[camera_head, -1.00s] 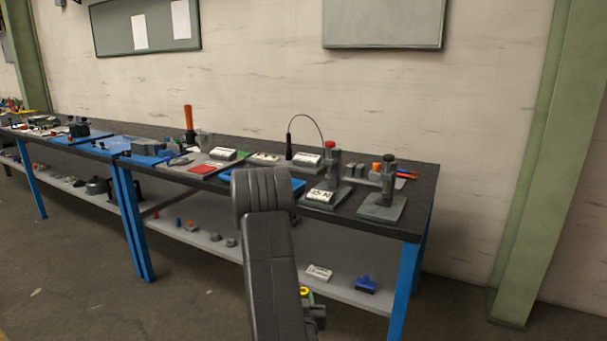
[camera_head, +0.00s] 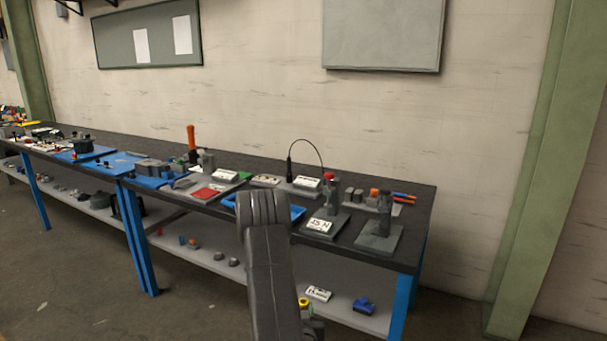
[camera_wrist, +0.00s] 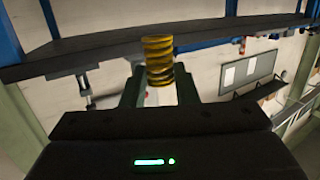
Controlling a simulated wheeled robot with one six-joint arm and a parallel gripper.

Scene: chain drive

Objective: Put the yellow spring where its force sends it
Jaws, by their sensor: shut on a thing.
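The yellow spring (camera_wrist: 158,60) is a short coil held between the two fingers of my gripper (camera_wrist: 160,85) in the wrist view, clear of any surface. In the head view a small yellow bit of it (camera_head: 304,302) shows beside my dark arm, low in front of the bench; most of the gripper is hidden there. A grey stand on a base plate with a "25 N" label (camera_head: 319,226) is near the bench's right end. A red piece sits at the top of this stand (camera_head: 331,198).
The lower shelf (camera_head: 270,278) holds a white block (camera_head: 318,293) and a blue part (camera_head: 363,306). Open floor lies in front.

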